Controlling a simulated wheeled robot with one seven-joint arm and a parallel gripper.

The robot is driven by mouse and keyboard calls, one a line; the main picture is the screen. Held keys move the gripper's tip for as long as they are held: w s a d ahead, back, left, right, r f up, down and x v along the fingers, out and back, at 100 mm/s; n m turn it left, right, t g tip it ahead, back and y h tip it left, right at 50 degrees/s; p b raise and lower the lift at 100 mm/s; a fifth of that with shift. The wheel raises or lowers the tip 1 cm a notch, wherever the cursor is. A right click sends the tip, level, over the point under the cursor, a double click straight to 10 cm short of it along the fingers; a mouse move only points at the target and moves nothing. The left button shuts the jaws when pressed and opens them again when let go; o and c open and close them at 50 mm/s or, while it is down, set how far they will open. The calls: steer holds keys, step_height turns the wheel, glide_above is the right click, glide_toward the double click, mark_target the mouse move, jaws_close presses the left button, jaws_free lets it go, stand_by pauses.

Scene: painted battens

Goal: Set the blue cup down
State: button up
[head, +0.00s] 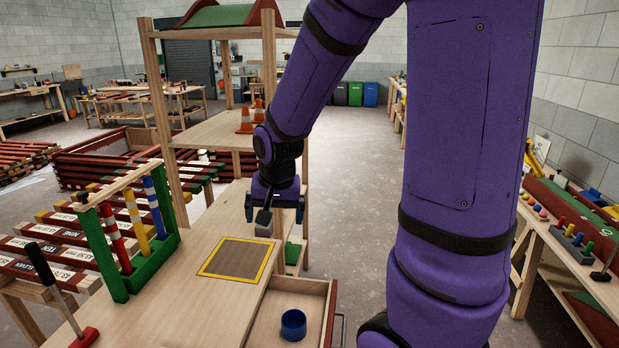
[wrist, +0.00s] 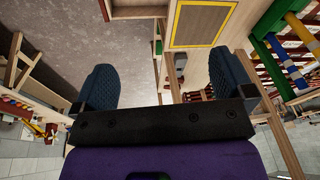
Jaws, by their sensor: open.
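The blue cup (head: 293,325) stands in the open drawer (head: 257,331) at the front of the wooden workbench, its round opening facing up. My gripper (head: 275,206) is open and empty, pointing down near the far right edge of the bench top. It is well apart from the cup, beyond the yellow-bordered dark square (head: 236,259). In the wrist view, the two fingers (wrist: 145,85) are wide apart with nothing between them. The cup does not show there.
A green rack (head: 150,266) with striped posts stands on the left of the bench (head: 190,310). A red-based tool with a black handle (head: 84,338) is at the near left. Bare floor (head: 350,230) lies to the right.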

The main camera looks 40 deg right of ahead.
steer(key=s+a+r+n+t, duration=0.1)
steer(key=s+a+r+n, duration=0.1)
steer(key=s+r, duration=0.6)
steer(key=s+a+r+n+t, duration=0.1)
steer(key=s+a+r+n, duration=0.2)
steer(key=s+r+n, duration=0.2)
steer(key=s+r, duration=0.3)
steer(key=s, duration=0.1)
steer(key=shift+s+a+n+t+y, duration=0.25)
steer(key=shift+a+n+t+y, duration=0.05)
steer(key=shift+a, duration=0.05)
